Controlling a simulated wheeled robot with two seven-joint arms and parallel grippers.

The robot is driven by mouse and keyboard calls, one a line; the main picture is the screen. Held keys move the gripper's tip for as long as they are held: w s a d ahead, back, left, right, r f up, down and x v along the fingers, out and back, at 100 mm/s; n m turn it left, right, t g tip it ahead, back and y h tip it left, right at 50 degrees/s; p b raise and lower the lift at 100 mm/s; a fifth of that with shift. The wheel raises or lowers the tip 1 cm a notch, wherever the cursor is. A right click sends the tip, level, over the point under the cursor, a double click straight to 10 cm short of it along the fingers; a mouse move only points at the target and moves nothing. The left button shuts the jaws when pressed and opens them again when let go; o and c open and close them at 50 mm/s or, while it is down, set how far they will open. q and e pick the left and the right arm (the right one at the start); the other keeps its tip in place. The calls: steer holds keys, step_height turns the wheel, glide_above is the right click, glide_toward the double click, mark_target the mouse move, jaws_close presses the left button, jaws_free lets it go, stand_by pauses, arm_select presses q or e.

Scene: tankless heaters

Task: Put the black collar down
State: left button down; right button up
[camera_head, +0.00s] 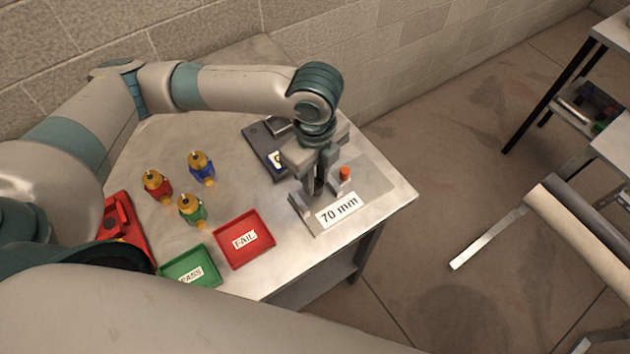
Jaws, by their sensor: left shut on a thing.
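My left gripper (316,188) reaches down over the right part of the metal table, above a grey fixture by the "70 mm" label (338,210). It is shut on a small dark thing, which seems to be the black collar (319,184). The fingers hide most of it, and I cannot tell whether it touches the fixture. My right gripper is not in view.
A dark device (262,145) stands behind the gripper, and an orange-topped post (345,174) beside it. A red FAIL tray (244,254) and green PASS tray (190,282) lie at the front. Yellow-topped red, blue and green items (191,209) stand left.

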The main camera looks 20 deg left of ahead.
mark_target(316, 182)
arm_select(q)
steer(key=shift+f, duration=1.25)
steer(key=shift+f, duration=0.1)
steer(key=c, duration=1.8)
jaws_free()
step_height(316, 182, up, 11)
steer(key=shift+f+b, duration=0.2)
steer(key=shift+b, duration=0.75)
steer(key=shift+r, duration=0.8)
